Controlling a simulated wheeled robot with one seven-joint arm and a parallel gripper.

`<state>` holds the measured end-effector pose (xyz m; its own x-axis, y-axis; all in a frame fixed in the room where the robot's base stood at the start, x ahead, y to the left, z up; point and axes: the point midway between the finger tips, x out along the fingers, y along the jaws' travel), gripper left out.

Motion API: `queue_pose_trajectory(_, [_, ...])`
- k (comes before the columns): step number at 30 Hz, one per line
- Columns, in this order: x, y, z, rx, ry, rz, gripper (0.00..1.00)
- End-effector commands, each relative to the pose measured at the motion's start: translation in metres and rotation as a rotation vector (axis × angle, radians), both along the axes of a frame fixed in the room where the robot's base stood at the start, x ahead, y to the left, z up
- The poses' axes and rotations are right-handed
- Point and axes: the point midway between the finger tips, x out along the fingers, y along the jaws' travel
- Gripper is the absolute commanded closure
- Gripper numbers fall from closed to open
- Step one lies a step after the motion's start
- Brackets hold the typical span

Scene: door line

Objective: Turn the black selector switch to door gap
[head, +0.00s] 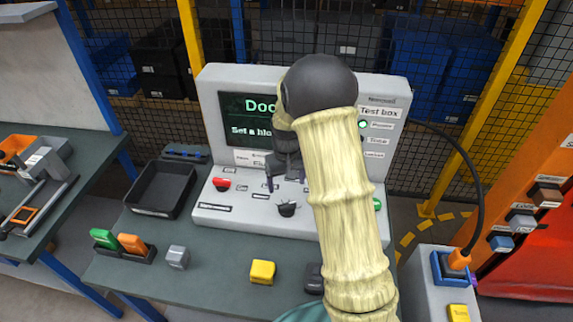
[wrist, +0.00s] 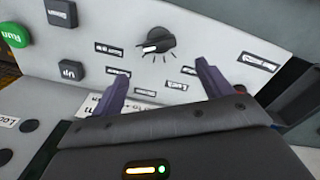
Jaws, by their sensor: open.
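The black selector switch (wrist: 156,42) is a round knob on the sloping front panel of the grey test box (head: 228,84). It also shows in the head view (head: 287,209). Its white pointer mark points to the lower left in the wrist view. Small black labels ring it; they are too small and upside down to read surely. My gripper (wrist: 162,84) is open and empty. Its two fingers are spread, and the knob lies beyond them, in line with the gap between them. The fingers look apart from the knob. In the head view my arm hides part of the box and screen.
The screen (head: 238,105) reads "Doo…" and "Set a blo…", partly hidden. A red button (head: 221,184) sits left of the knob; a green Run button (wrist: 14,35) is across the panel. A black tray (head: 160,188), a yellow block (head: 262,272) and a grey block (head: 177,257) are on the table.

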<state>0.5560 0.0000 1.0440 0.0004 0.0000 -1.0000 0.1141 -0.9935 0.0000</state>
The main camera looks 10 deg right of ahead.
Motion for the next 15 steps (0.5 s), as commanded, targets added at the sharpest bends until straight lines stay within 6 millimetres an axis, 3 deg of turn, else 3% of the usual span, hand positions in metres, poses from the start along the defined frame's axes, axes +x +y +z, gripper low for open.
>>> queue_pose_trajectory(9, [0.001,0.000,0.061,0.000,-0.005,0.001,0.22])
queue_pose_trajectory(15, [0.000,0.000,0.078,0.000,-0.001,0.000,0.22])
